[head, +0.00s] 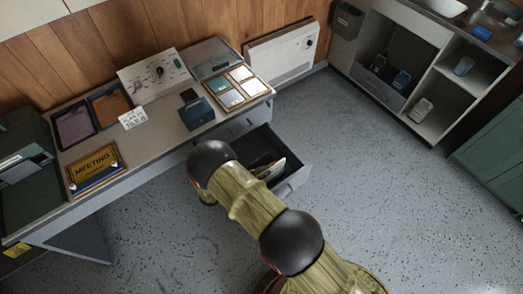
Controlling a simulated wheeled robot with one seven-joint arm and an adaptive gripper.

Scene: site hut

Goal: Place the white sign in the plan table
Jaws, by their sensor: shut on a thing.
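The plan table (165,139) is the long grey desk along the wooden wall at the left. A small white sign (132,118) with dark lettering stands tilted on it, near the middle, in front of the trays. My arm rises from the bottom right and bends at a black joint in front of the desk's open drawer. My gripper is hidden behind the arm, so what its jaws hold does not show.
The open drawer (291,184) sticks out below the desk's right end, with pale, flat things inside partly hidden by my arm. A blue box (197,113) and a framed board (229,90) stand on the desk. Open shelves (437,82) are at the back right. The floor between is clear.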

